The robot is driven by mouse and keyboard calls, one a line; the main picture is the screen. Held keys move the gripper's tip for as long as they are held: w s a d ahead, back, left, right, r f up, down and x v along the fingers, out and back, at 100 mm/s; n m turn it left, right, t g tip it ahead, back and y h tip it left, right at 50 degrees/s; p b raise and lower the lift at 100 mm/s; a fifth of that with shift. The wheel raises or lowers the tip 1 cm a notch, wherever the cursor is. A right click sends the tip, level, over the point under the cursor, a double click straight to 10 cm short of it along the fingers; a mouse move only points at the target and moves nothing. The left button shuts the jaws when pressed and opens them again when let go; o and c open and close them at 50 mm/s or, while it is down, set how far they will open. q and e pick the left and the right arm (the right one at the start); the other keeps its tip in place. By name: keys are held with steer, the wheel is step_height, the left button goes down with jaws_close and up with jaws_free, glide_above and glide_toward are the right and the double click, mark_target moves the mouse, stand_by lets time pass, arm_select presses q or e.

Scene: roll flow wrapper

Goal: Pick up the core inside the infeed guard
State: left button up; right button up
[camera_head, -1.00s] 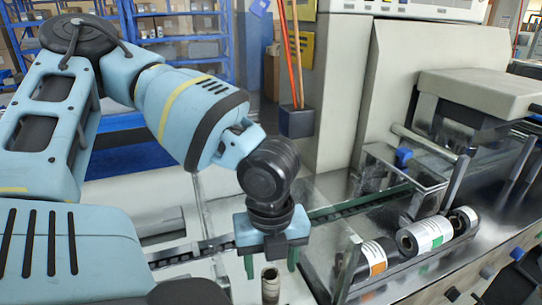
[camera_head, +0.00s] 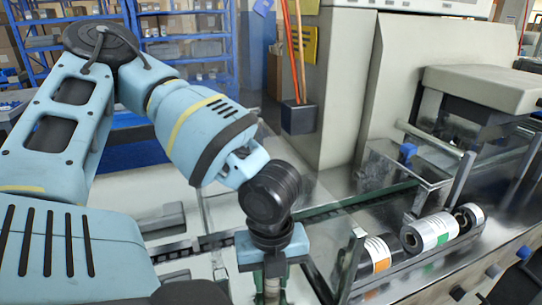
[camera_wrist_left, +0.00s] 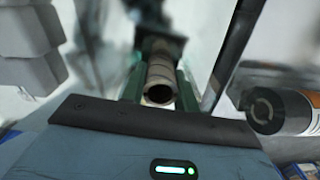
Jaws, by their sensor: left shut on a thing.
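The core (camera_head: 271,292) is a tan-grey cardboard tube standing upright inside the clear infeed guard (camera_head: 205,220). Its lower end is cut off by the bottom edge of the head view. My left gripper (camera_head: 270,280) points down over it, with its green fingers on either side of the tube. In the left wrist view, the core (camera_wrist_left: 160,72) lies between the two green fingers, its open end facing the camera. The gripper is shut on the core. My right gripper is not in view.
Labelled rolls (camera_head: 430,233) lie in a row on the metal tray to the right. A dark guard post (camera_head: 352,262) stands close to the right of the gripper. A green-edged conveyor (camera_head: 350,203) runs behind it. Grey blocks (camera_wrist_left: 28,50) show left in the wrist view.

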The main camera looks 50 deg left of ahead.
arm_select(q)
steer(key=shift+r, duration=0.1)
steer(key=shift+c, duration=0.5)
steer(key=shift+r, duration=0.6)
step_height(320, 180, up, 27)
steer(key=p, duration=0.7)
steer(key=shift+f, duration=0.15)
